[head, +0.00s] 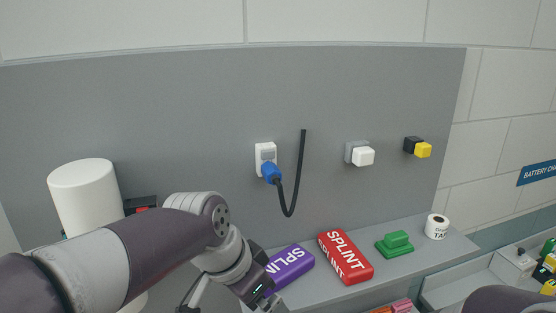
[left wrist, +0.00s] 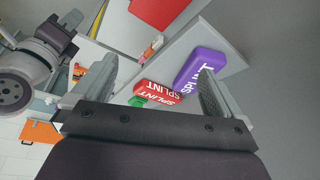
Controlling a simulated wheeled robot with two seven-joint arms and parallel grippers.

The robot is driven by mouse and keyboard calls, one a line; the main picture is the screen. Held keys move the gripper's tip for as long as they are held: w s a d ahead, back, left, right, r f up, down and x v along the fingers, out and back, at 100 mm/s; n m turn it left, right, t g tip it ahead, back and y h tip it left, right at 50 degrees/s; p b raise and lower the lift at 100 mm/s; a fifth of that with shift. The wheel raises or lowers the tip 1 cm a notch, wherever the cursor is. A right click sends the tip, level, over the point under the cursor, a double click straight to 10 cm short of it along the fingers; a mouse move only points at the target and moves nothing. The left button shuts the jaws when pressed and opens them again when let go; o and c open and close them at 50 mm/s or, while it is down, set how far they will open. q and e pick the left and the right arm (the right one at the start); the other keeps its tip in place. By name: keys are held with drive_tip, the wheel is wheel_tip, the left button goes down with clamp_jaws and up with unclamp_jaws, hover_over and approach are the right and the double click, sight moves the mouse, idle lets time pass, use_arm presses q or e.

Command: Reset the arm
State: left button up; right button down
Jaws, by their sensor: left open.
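My left arm comes in from the left in the head view, bent at the elbow, with its wrist low at the centre. My left gripper (head: 264,296) is partly cut off by the bottom edge, close to the purple splint pack (head: 290,267). In the left wrist view the left gripper (left wrist: 158,70) has its two fingers wide apart with nothing gripped between them. The purple pack (left wrist: 200,66) shows beyond the right finger, and the red splint pack (left wrist: 160,93) beyond the gap. Part of my right arm (head: 502,300) shows at the lower right; its gripper is out of view.
A shelf (head: 402,268) along the grey panel holds the red splint pack (head: 345,257), a green block (head: 395,244) and a tape roll (head: 436,226). A blue plug (head: 270,172) with a black cable sits in a wall socket. A white cylinder (head: 84,198) stands left.

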use_arm(q)
drive_tip(key=s+a+f+n+y+b, duration=0.1)
drive_tip(key=s+a+f+n+b, duration=0.1)
drive_tip(key=f, duration=0.9)
drive_tip(key=s+a+f+n+g+y+b, duration=0.1)
drive_tip(key=s+a+f+n+b, duration=0.1)
drive_tip(key=a+f+b, duration=0.5)
drive_tip(key=s+a+f+n+y+b, duration=0.1)
drive_tip(key=a+f+n+b, duration=0.3)
drive_tip(key=f, duration=1.2)
drive_tip(key=shift+s+a+f+n+g+y+b, duration=0.15)
drive_tip(key=shift+s+a+n+g+y+b, duration=0.2)
drive_tip(key=shift+s+a+b, duration=0.55)
use_arm(e)
wheel_tip(320, 180, down, 15)
drive_tip(key=w, duration=0.1)
use_arm(q)
drive_tip(key=shift+d, duration=0.3)
